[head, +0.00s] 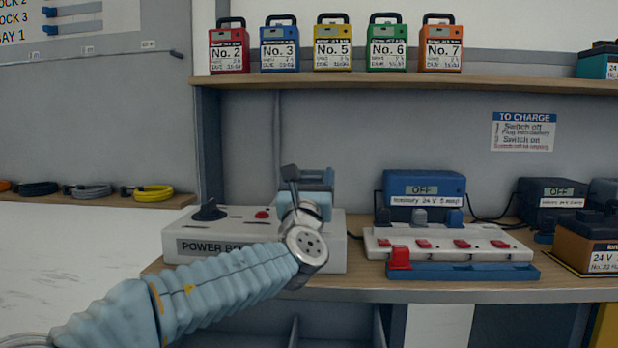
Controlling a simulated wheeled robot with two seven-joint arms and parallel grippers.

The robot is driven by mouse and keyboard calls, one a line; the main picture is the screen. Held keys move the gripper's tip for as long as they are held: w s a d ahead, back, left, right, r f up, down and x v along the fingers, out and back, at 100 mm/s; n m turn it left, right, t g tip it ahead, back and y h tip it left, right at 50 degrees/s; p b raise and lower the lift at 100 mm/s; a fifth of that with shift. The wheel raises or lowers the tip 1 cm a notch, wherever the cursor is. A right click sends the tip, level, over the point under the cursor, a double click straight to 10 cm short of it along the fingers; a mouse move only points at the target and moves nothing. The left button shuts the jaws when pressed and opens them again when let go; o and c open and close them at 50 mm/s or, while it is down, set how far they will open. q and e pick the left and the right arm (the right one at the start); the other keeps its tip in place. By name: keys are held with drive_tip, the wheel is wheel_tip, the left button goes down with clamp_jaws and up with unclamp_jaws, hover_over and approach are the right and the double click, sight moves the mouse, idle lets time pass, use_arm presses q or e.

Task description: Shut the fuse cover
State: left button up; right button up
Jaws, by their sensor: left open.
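My left arm comes in from the lower left. Its gripper (308,178) is over the right part of the white power box (190,245), with dark and blue-grey parts pointing up and away. It is open, and I see nothing held. The box has a black dial (209,210) and a red button (262,214) on top. My arm and gripper hide part of the box's top and front. I cannot clearly make out a fuse cover or its angle; it may be behind my gripper. My right gripper is not in view.
Right of the box are a white switch strip (380,243) with red switches, a blue strip (470,271) with a red block (400,257), and a blue charger (424,184) reading OFF. A shelf (450,83) with several numbered batteries spans above. The white surface at left (80,235) is mostly clear.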

use_arm(q)
drive_tip(key=shift+w+f, duration=0.2)
drive_tip(key=shift+f, duration=0.4)
drive_tip(key=r+b+v, duration=0.1)
drive_tip(key=b+v, duration=0.2)
drive_tip(key=v, duration=1)
drive_tip(key=shift+s, duration=0.55)
